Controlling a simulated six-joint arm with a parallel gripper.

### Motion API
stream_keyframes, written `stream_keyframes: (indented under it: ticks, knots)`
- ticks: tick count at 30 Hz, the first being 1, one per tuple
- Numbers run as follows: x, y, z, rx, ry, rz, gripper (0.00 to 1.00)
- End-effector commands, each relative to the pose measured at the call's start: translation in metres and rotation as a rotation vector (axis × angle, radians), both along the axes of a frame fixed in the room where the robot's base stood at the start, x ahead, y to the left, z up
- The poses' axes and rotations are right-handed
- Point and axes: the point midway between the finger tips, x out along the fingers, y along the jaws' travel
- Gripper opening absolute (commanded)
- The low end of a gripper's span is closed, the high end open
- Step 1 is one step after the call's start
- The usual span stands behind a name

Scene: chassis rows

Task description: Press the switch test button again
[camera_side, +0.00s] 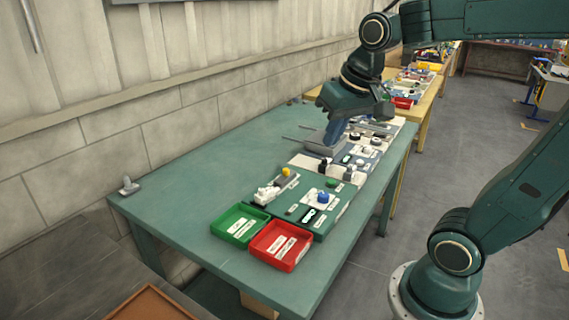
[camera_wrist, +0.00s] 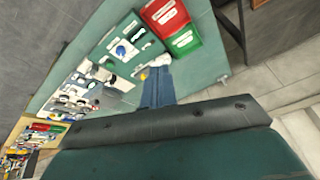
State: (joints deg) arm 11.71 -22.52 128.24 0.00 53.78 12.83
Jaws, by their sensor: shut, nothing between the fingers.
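I cannot tell for certain which part is the switch test button. A white plate with a blue round part (camera_side: 322,197) sits on the near chassis panel in the side view. A yellow round part (camera_side: 287,171) stands beside a white block on the same panel. My gripper (camera_side: 329,141) is shut and empty, with blue fingers pointing down over the middle of the row. In the wrist view, my gripper (camera_wrist: 157,76) shows its fingers together, with the blue and white part (camera_wrist: 120,50) up and left of them. Contact at the fingertips is unclear.
A green tray (camera_side: 222,221) and a red tray (camera_side: 295,236) stand at the near end of the green table (camera_side: 185,178). The table's left side is mostly clear. A small grey fixture (camera_side: 129,187) sits at its left corner. Another table with more parts stands behind.

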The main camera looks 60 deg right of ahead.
Motion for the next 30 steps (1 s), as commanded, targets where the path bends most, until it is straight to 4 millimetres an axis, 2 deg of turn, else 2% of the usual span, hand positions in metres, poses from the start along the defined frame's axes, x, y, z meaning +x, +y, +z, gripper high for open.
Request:
stream_keyframes:
  ticks: [14, 23, 30]
  knots:
    - [0.059, -0.068, -0.012, 0.080, 0.088, -0.326, 0.00]
    - [0.087, -0.120, -0.032, 0.128, 0.138, -0.529, 0.00]
    - [0.103, -0.165, -0.055, 0.166, 0.175, -0.693, 0.00]
